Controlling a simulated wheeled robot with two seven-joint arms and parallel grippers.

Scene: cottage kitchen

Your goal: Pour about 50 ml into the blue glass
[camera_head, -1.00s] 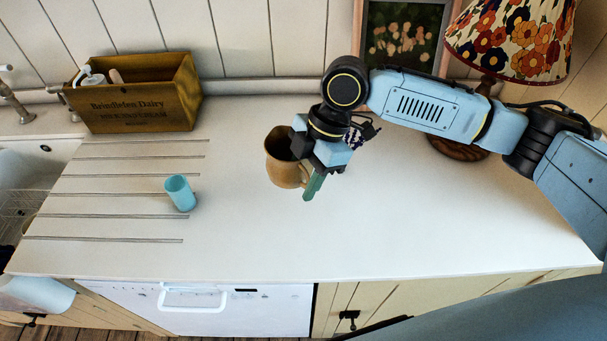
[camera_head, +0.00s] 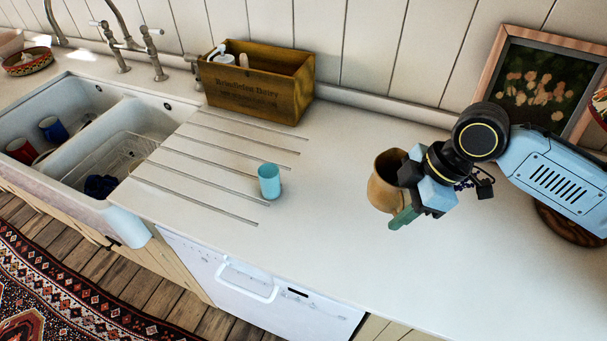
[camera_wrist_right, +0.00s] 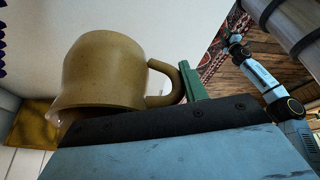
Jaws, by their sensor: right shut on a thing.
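The light-blue glass (camera_head: 269,181) stands upright on the white counter, at the right ends of the drainer grooves in the head view. My right gripper (camera_head: 405,200) is shut on a tan-brown jug (camera_head: 384,184), to the right of the glass and well apart from it. The jug also shows in the right wrist view (camera_wrist_right: 105,72), with its handle beside a green finger. It looks roughly upright in the head view; its contents cannot be seen. Whether it touches the counter is hard to tell. My left gripper is not in view in the head view.
A wooden dairy crate (camera_head: 262,92) with bottles stands against the wall behind the glass. A double sink (camera_head: 70,100) with cups is at the left. A framed picture (camera_head: 540,85) leans at the back right. The counter between glass and jug is clear.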

